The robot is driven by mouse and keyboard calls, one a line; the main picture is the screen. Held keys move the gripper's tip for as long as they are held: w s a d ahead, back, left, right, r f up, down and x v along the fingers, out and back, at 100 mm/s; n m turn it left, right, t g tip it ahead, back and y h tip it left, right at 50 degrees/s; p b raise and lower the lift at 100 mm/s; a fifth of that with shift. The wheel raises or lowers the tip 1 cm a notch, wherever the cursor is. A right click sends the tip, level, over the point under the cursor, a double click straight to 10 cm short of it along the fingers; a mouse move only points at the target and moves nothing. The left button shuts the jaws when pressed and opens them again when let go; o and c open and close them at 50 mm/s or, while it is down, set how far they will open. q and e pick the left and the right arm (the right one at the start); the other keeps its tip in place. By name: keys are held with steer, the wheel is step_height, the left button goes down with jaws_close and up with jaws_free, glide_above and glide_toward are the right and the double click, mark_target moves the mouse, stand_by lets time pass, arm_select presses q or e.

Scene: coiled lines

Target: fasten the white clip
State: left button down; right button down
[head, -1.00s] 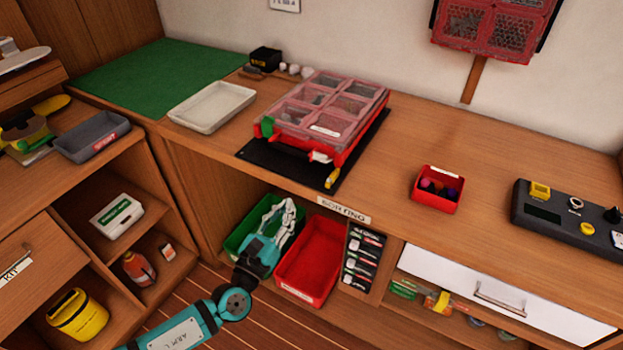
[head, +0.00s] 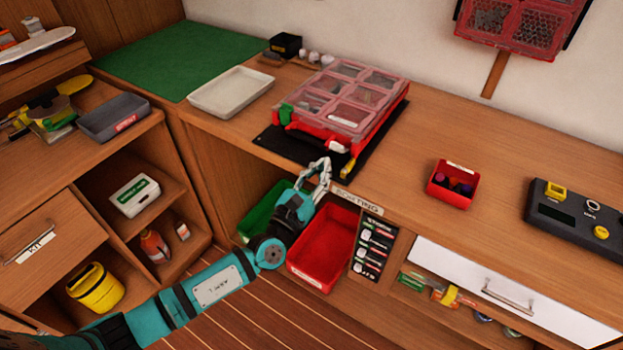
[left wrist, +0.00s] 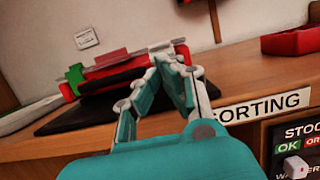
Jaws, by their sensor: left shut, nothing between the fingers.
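The red case (head: 308,128) with a clear compartment lid lies on a black mat (head: 272,148) on the bench; it also shows in the left wrist view (left wrist: 126,66). A green clip (head: 284,115) sits at its left front, and also shows in the left wrist view (left wrist: 76,76). A yellow piece (head: 348,168) is at its right front corner. My left gripper (head: 324,164) is shut and empty, fingertips raised just in front of the case's front edge. My right gripper is not in view.
A white tray (head: 232,92) stands left of the case, a small red bin (head: 452,186) and a dark control box (head: 577,216) to the right. Below the bench edge are a green bin (head: 262,217) and a red bin (head: 322,246). The bench between case and small bin is clear.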

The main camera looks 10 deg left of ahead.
mark_target(334, 143)
arm_select(q)
steer(key=shift+x, duration=1.35)
steer(key=shift+r+p, duration=0.3)
steer(key=shift+p, duration=0.5)
steer(key=shift+r+g+p, duration=0.1)
steer(key=shift+g+p, duration=0.4)
steer(key=shift+p, duration=0.6)
steer(key=g+p, duration=0.1)
steer(key=p, duration=0.2)
steer(key=r+g+y+p, duration=0.1)
steer(key=p, duration=0.3)
steer(key=shift+w+d+r, duration=0.1)
steer(key=shift+w+r, duration=0.15)
steer(key=shift+r, duration=0.05)
steer(key=shift+w+r+p, duration=0.25)
steer(key=shift+p, duration=0.25)
steer(key=shift+w+d+r, duration=0.35)
steer(key=shift+w+r, duration=0.35)
steer(key=shift+p, duration=0.3)
